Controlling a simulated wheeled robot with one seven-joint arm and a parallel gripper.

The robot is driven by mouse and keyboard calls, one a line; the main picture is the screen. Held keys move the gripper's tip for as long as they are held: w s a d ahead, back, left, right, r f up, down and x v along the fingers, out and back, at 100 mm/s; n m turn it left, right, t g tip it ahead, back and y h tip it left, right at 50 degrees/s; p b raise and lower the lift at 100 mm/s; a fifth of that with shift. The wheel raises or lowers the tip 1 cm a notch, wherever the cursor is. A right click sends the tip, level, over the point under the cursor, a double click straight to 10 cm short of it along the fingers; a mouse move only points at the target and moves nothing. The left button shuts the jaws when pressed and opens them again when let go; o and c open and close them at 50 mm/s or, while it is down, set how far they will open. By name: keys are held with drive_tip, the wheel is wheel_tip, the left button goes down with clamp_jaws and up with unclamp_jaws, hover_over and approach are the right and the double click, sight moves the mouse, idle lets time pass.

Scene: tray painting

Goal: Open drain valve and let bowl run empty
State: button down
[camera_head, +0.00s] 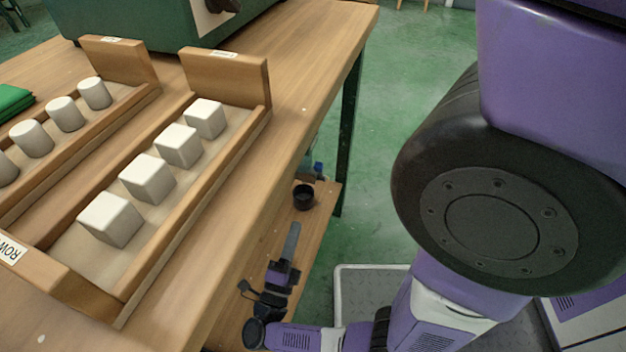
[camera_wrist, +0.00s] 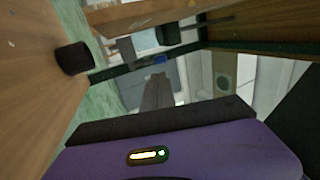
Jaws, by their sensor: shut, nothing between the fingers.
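No drain valve or bowl can be made out for certain in either view. A green machine (camera_head: 160,22) with a dark knob (camera_head: 222,5) stands on the bench at the back, cut off by the top edge. A black round cup-like thing (camera_head: 303,196) stands on the lower shelf; a dark cylinder, seemingly the same one, shows at the left of the wrist view (camera_wrist: 73,57). My gripper (camera_head: 293,230) is low beside the bench, over the lower shelf, short of the black cup. It is shut and empty; its fingers also show in the wrist view (camera_wrist: 158,78).
The wooden bench (camera_head: 318,60) carries a tray of white cubes (camera_head: 225,155) and a tray of white cylinders (camera_head: 100,120). A green cloth (camera_head: 14,100) lies at the left. A small blue item (camera_head: 318,168) is behind the cup. Green floor (camera_head: 405,75) is open beyond the bench.

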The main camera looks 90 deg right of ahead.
sight(316, 169)
drive_tip(key=shift+m+g, duration=0.3)
drive_tip(key=shift+g, duration=0.1)
drive_tip(key=x, duration=1.4)
drive_tip(key=shift+s+d+f, duration=0.15)
drive_tip(key=shift+d+f, duration=0.05)
drive_tip(key=shift+d, duration=0.1)
drive_tip(key=shift+d+r+y+p, duration=0.25)
drive_tip(key=shift+r+y+p, duration=0.3)
drive_tip(key=shift+p, duration=0.6)
drive_tip(key=y+p, duration=0.1)
drive_tip(key=p, duration=0.1)
drive_tip(key=d+r+p, duration=0.1)
drive_tip(key=p, duration=0.1)
drive_tip(key=shift+s+t+y, duration=0.25)
drive_tip(key=shift+t+y, duration=0.1)
drive_tip(key=shift+t, duration=0.05)
drive_tip(key=shift+d+r+y+p, duration=0.1)
drive_tip(key=shift+d+y+p, duration=0.2)
drive_tip(key=shift+p, duration=0.55)
drive_tip(key=shift+s+d, duration=0.2)
drive_tip(key=shift+d, duration=0.2)
